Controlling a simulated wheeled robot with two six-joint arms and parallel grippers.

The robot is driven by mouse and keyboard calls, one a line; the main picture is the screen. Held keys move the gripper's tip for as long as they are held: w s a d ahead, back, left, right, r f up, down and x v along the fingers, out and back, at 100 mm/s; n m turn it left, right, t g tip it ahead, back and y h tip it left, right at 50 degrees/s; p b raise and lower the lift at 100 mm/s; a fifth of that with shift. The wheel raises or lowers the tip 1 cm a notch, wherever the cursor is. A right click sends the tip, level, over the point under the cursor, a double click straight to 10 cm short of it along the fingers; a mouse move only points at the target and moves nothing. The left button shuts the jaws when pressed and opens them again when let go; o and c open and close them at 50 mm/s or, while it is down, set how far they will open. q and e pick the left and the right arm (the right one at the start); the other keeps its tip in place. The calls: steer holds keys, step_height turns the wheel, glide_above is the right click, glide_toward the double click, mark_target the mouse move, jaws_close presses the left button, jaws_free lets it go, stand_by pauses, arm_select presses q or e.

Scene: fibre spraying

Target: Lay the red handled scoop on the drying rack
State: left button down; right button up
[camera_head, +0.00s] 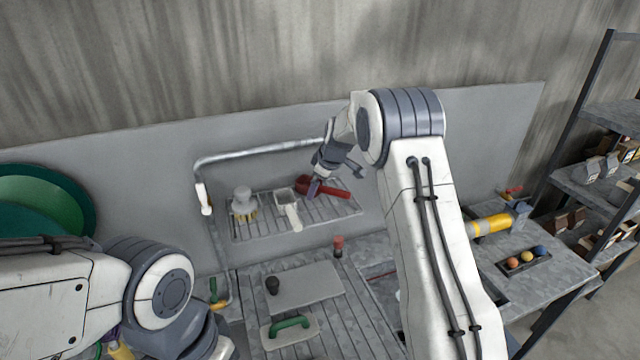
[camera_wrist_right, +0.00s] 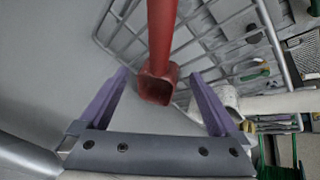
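The red handled scoop (camera_head: 333,192) lies on the right part of the wire drying rack (camera_head: 240,232). In the right wrist view the red scoop (camera_wrist_right: 157,86) shows its open end between the lines of my fingers, with its handle running up the picture. The rack's wires (camera_wrist_right: 235,50) show behind and beside it.
A white scoop (camera_head: 289,210) and a brush (camera_head: 243,205) are on the rack left of the red scoop. A bent pipe (camera_head: 255,153) runs above. Below are a grey board (camera_head: 305,287) and a green-handled float (camera_head: 290,328). Shelves (camera_head: 590,185) stand at right.

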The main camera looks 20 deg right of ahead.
steer(key=shift+r, duration=0.2)
steer(key=shift+s+r, duration=0.15)
steer(key=shift+r, duration=0.05)
steer(key=a+b+v, duration=0.1)
steer(key=b+v, duration=0.3)
steer(key=v, duration=0.7)
steer(key=s+a+f+g+y, duration=0.1)
steer(key=s+a+f+g, duration=0.15)
steer(key=s+a, duration=1.45)
steer(key=s+f+g, duration=0.1)
steer(key=s+f, duration=0.2)
steer(key=s, duration=0.9)
steer(key=s+a+f+m+g+h, duration=0.1)
steer(key=s+f+g, duration=0.1)
steer(key=s, duration=1.1)
steer(key=shift+a+f, duration=0.15)
steer(key=shift+f, duration=0.65)
